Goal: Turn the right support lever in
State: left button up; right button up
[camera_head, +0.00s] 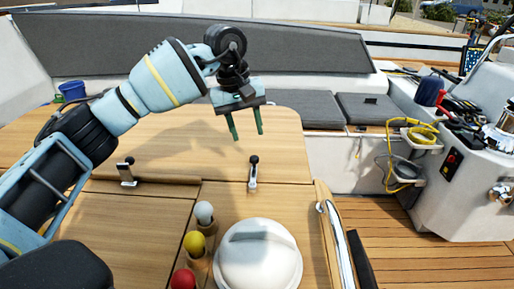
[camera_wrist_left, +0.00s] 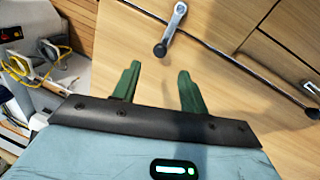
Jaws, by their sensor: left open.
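The right support lever (camera_head: 253,173) is a small metal lever with a black knob, upright at the seam between the table's raised leaf and its front part. It also shows in the left wrist view (camera_wrist_left: 174,25), just beyond the fingertips. The left support lever (camera_head: 126,172) stands farther left on the same seam; it shows at the right edge of the left wrist view (camera_wrist_left: 311,90). My left gripper (camera_head: 246,136) is open, its two green fingers apart and empty, above the table near the right lever. They appear apart from the knob. My right gripper is out of view.
The wooden table (camera_head: 140,215) holds a white dome (camera_head: 258,255) and white, yellow and red balls (camera_head: 194,240) in front. A metal rail (camera_head: 340,245) runs along its right side. A blue bucket (camera_head: 72,90) stands back left. A console with yellow rope (camera_head: 422,133) is at right.

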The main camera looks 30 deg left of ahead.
aim_at(253, 156)
pick_arm(q)
jog(key=shift+w+d+f, duration=0.15)
jog(key=shift+d+f, duration=0.05)
jog(key=shift+f, duration=1.05)
jog(key=shift+w+d+f, duration=0.1)
jog(key=shift+d+f, duration=0.1)
jog(key=shift+f, duration=1.1)
jog(key=shift+w+d+f, duration=0.15)
jog(key=shift+d+f, duration=0.05)
jog(key=shift+f, duration=1.05)
grip_shut()
